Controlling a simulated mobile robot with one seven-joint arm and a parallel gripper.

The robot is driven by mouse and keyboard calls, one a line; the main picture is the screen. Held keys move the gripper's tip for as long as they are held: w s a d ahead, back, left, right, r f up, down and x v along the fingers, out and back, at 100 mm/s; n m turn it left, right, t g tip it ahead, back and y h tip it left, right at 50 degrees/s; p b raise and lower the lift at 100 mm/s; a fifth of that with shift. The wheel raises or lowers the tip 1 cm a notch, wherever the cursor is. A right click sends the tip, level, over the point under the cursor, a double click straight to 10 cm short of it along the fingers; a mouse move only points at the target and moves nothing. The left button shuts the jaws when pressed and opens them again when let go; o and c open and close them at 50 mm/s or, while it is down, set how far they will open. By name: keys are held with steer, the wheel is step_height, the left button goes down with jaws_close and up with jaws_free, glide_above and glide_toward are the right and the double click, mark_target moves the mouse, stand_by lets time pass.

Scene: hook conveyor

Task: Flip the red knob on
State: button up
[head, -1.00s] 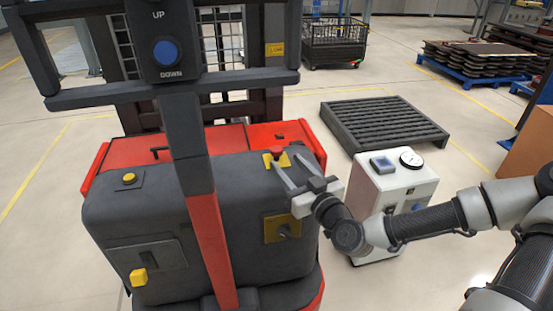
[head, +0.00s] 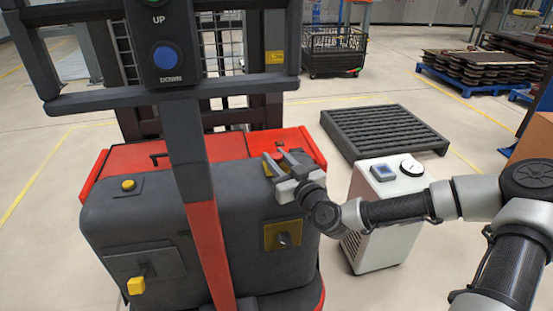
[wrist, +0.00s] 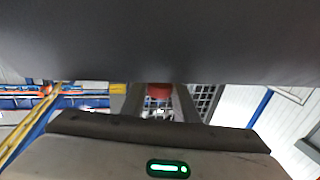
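The red knob (wrist: 158,91) shows in the wrist view between the two fingers of my gripper (wrist: 160,100). The knob's yellow plate is mostly covered too. The fingers are apart, one on each side of the knob. I cannot tell whether they touch it.
A black switch on a yellow plate (head: 283,234), a yellow button (head: 128,184) and a yellow knob (head: 136,286) are on the truck. Its upright post (head: 190,150) stands left of my gripper. A white cabinet (head: 385,225) stands close right, beneath my arm.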

jaws_close()
steer(key=shift+r+p, duration=0.9)
steer(key=shift+r, duration=0.4)
steer(key=shift+f, duration=0.1)
steer(key=o, duration=0.9)
jaws_free()
steer(key=shift+s, duration=0.1)
